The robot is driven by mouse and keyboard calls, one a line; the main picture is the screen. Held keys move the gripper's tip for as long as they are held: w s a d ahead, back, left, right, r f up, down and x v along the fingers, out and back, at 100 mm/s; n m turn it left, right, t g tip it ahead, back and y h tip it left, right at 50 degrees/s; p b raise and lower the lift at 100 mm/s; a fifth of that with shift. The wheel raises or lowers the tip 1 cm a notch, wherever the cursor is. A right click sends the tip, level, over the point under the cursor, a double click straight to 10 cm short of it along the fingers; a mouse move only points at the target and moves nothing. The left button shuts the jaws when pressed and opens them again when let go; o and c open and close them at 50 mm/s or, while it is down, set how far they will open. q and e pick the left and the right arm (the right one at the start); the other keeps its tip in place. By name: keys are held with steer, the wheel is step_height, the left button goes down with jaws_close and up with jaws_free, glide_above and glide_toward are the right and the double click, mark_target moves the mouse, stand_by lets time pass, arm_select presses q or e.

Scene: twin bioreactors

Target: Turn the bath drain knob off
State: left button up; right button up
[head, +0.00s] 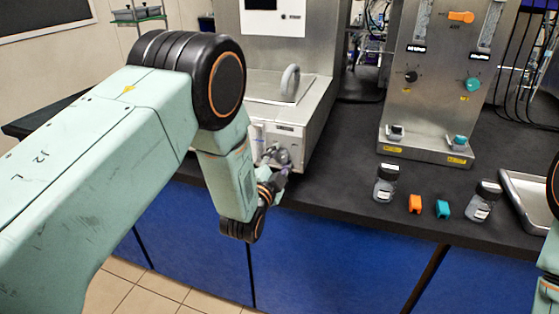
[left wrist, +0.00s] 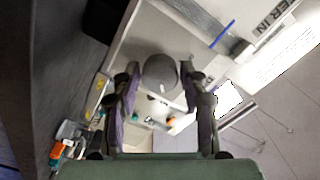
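The bath is a steel and white box (head: 322,110) on the dark bench, with a grey loop handle on its top. My left gripper (head: 273,163) is at its front face, low down, and hides much of that area in the head view. In the left wrist view a round grey knob (left wrist: 160,73) stands out from the pale front face, between my left fingertips (left wrist: 161,80). The fingers are apart, one on each side of the knob, with a narrow gap showing at each side. The knob's pointer direction cannot be made out. My right gripper is out of view.
To the right stands a steel panel (head: 440,90) with knobs and flow tubes. A metal tray (head: 530,195) lies at the right. The bench edge runs below my left gripper.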

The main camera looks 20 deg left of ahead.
arm_select(q)
steer(key=c, duration=0.7)
steer(key=shift+n, duration=0.3)
steer(key=n, duration=0.3)
steer(key=shift+n, duration=0.4)
steer(key=n, duration=0.4)
steer(key=shift+n, duration=0.3)
steer(key=n, duration=0.4)
steer(key=shift+n+p, duration=0.4)
steer(key=shift+n, duration=2)
